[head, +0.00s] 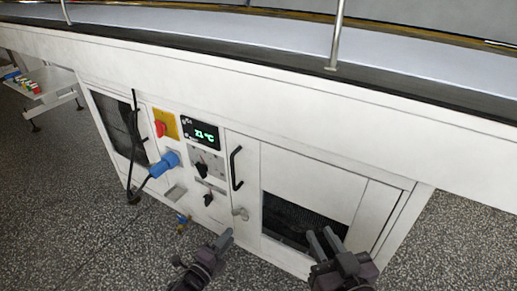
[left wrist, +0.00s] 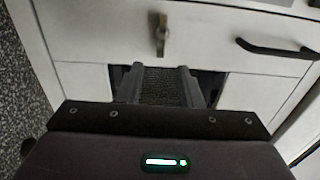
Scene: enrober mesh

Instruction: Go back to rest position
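My left gripper (head: 228,236) is low in front of the white machine, at the bottom centre of the head view. In the left wrist view its two fingers (left wrist: 160,72) stand apart with nothing between them, and a dark mesh shows behind the gap. My right gripper (head: 321,232) is further right, in front of the dark mesh opening (head: 290,217) of the machine. Its two fingers show slightly apart and I see nothing held in them. Whether either gripper touches the machine is hard to tell.
The white machine (head: 300,163) fills the middle, with a red knob (head: 160,128), a display (head: 201,132), a blue plug (head: 164,164) and black door handles (head: 235,168). A metal latch (left wrist: 160,36) shows in the left wrist view. Speckled floor (head: 90,235) is free at left.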

